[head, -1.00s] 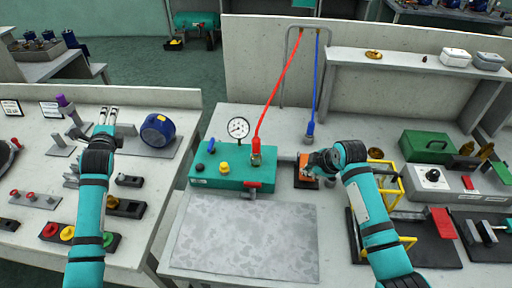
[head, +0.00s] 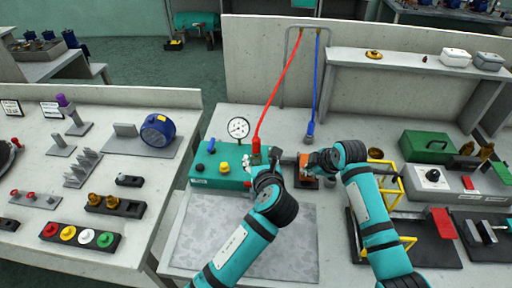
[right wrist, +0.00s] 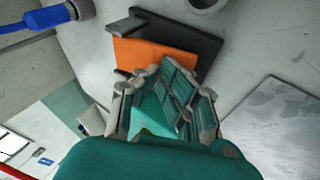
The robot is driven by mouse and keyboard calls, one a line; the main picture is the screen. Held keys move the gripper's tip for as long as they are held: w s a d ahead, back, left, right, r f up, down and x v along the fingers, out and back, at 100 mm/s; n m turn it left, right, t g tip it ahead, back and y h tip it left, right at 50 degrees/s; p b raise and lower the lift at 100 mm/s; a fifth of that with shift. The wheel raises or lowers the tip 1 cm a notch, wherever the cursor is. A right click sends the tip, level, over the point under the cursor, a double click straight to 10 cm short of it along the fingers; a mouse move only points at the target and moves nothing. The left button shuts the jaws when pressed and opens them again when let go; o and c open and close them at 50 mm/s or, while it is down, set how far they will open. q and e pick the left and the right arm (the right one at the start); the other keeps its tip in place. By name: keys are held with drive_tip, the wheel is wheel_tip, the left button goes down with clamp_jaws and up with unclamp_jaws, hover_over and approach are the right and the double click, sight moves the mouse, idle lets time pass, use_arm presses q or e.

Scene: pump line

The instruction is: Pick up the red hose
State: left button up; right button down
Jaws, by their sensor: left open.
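The red hose (head: 277,92) hangs from the top of a grey frame and runs down to a red end near a fitting on the teal pump box (head: 205,168). My left gripper (head: 262,164) is open at the lower end of the red hose and partly covers the fitting. I cannot tell whether it touches the hose. My right gripper (head: 311,161) is beside an orange and dark block (head: 303,176), which also shows just beyond the fingers in the right wrist view (right wrist: 150,55). I cannot tell whether its fingers are closed.
A blue hose (head: 316,85) hangs right of the red one; its end shows in the right wrist view (right wrist: 35,20). A pressure gauge (head: 238,128) stands left of the red hose. A yellow frame (head: 398,190) stands right of my right arm. A grey mat (head: 195,245) lies in front.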

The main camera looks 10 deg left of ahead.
sight(257, 149)
use_arm(q)
drive_tip(key=x, duration=0.8)
drive_tip(key=shift+w+d+r, duration=0.1)
drive_tip(key=shift+w+d, duration=0.05)
drive_tip(key=shift+w, duration=0.05)
clamp_jaws()
